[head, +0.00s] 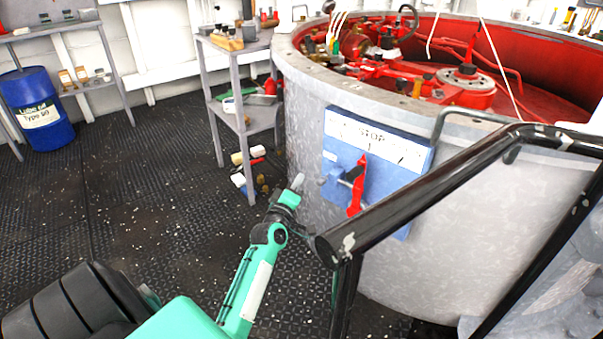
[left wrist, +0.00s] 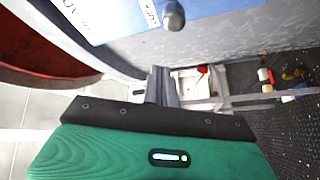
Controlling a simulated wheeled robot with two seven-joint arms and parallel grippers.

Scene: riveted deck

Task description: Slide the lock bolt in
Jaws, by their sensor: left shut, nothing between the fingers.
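A blue panel (head: 411,190) with a white label is fixed to the side of the large grey drum. A red lever (head: 357,188) stands on its front. The lock bolt's grey rounded end (head: 323,181) shows at the panel's left edge. In the left wrist view the same grey end (left wrist: 173,18) sticks out beyond the fingers, near the label. My left gripper (head: 297,182) is shut and empty, just left of the bolt end with a small gap. Its closed fingers (left wrist: 162,86) show in the left wrist view. My right gripper is in neither view.
A black chipped handrail (head: 430,185) crosses in front of the drum (head: 310,120), close to the panel's right and lower side. A grey shelf stand (head: 245,120) with tools is behind my left gripper. The dark floor to the left is mostly clear, with a blue barrel (head: 38,112) far back.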

